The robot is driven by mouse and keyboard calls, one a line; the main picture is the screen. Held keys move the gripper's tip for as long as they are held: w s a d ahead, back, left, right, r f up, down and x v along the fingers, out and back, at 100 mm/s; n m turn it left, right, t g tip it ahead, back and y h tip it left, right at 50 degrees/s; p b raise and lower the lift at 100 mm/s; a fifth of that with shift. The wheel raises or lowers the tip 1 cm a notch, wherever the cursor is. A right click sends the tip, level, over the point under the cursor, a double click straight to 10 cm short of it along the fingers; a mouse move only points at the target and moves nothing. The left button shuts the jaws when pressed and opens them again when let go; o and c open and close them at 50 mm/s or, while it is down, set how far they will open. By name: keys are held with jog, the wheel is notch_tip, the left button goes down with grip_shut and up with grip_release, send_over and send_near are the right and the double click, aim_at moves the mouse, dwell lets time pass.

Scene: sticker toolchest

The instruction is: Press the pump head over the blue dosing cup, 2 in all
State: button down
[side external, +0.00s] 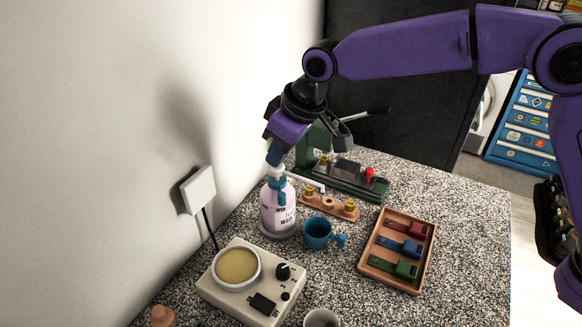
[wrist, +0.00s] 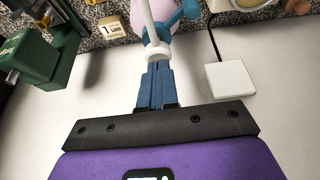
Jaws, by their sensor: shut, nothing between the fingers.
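A bottle with a pale pink-lilac body (side external: 276,216) and a printed label stands upright by the wall in the side view. Its white pump head (side external: 277,171) has a spout pointing right, towards the blue dosing cup (side external: 317,233), which stands on the counter with its handle to the right. My gripper (side external: 275,158) is shut and empty, pointing down with its blue fingertips right at the top of the pump head. In the wrist view the shut fingertips (wrist: 157,66) meet the white pump head (wrist: 157,51); whether they touch or press it I cannot tell. The cup's inside is unclear.
A beige device with a round dish (side external: 237,266) stands in front of the bottle. A wooden tray (side external: 400,280) with red, blue and green pieces lies right of the cup. A green press (side external: 340,178) and a wooden block (side external: 329,205) stand behind. A white wall box (side external: 198,189) is left.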

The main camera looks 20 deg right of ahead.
jog(key=shift+f, duration=0.5)
jog(key=shift+r, duration=1.35)
jog(key=shift+r, duration=1.95)
